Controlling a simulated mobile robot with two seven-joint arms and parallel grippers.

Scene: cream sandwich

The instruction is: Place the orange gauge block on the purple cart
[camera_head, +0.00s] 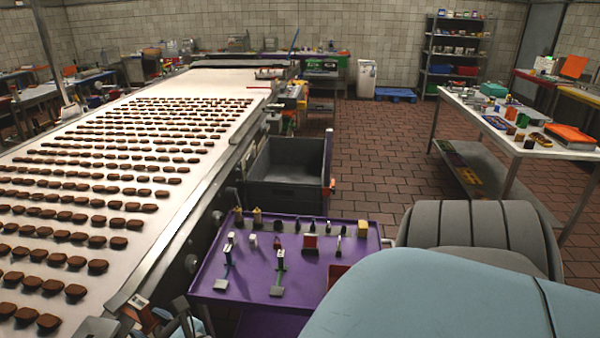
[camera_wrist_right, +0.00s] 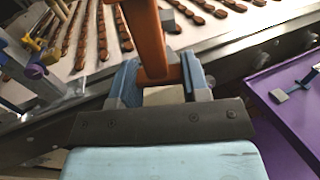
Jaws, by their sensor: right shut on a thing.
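An orange piece (camera_wrist_right: 150,40), which looks like the orange gauge block, stands between the blue fingers of my right gripper (camera_wrist_right: 160,80) in the wrist view. The gripper is shut on it. In the head view the orange piece (camera_head: 141,314) and my right gripper (camera_head: 180,318) are at the bottom left, beside the conveyor edge and left of the cart. The purple cart (camera_head: 250,283) is in the lower middle of the head view. Its top (camera_wrist_right: 275,105) also shows at the right of the wrist view. My left gripper is not in view.
The conveyor (camera_head: 200,90) with rows of brown biscuits runs along the left. A dark grey bin (camera_head: 286,165) stands behind the cart.

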